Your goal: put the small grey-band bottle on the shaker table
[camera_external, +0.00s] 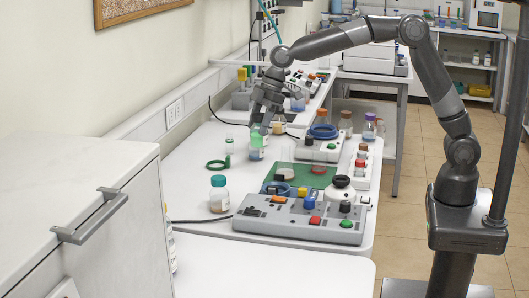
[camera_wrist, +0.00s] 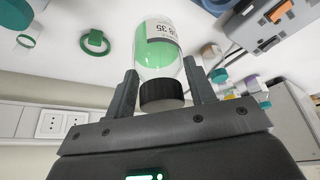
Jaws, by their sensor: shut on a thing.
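My gripper (camera_external: 264,112) is shut on a small clear bottle (camera_external: 257,141) with green contents, a white label and a dark cap, above the white bench. In the wrist view the bottle (camera_wrist: 162,60) stands between the two fingers of my gripper (camera_wrist: 163,90), its dark cap towards the palm. I cannot tell for sure which device is the shaker table; a white device with a blue ring (camera_external: 322,131) stands to the right of my gripper.
A grey panel with coloured buttons (camera_external: 300,218) lies at the bench front, by a teal-capped bottle (camera_external: 218,195). A green ring (camera_external: 216,164) and a green-topped bottle (camera_external: 229,153) are left of the held bottle. A green mat (camera_external: 318,180) lies behind the panel.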

